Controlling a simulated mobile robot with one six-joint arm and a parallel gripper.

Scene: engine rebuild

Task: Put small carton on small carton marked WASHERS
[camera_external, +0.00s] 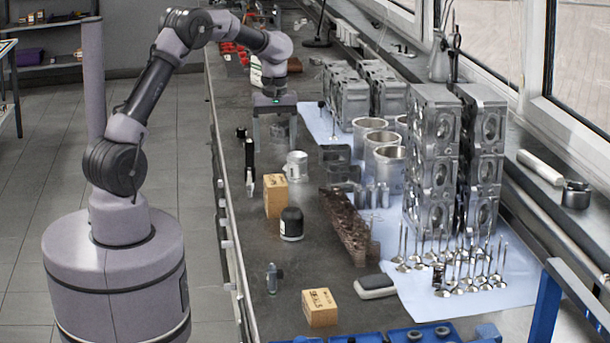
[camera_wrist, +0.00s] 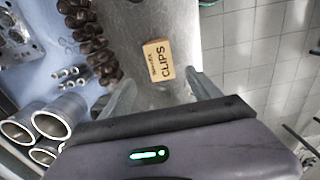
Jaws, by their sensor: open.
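One small tan carton (camera_external: 276,196) stands on the bench, left of the brown camshaft-like part. A second small carton (camera_external: 319,307) lies nearer the front, with lettering on top too small to read surely. The wrist view shows one carton marked CLIPS (camera_wrist: 158,60), ahead of the fingers and roughly between them in the picture. I cannot tell for sure which of the two it is, and no WASHERS marking is readable. My gripper (camera_external: 274,140) is open and empty, pointing down over the bench, beyond both cartons. It also shows in the wrist view (camera_wrist: 160,92).
A silver can (camera_external: 297,165) and a black-capped bottle (camera_external: 291,224) stand close to the farther carton. The brown ribbed part (camera_external: 348,225), metal liners (camera_external: 389,168) and engine blocks (camera_external: 432,155) fill the right. A small grey item (camera_external: 272,278) and a dark-and-white block (camera_external: 376,287) lie near the front.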

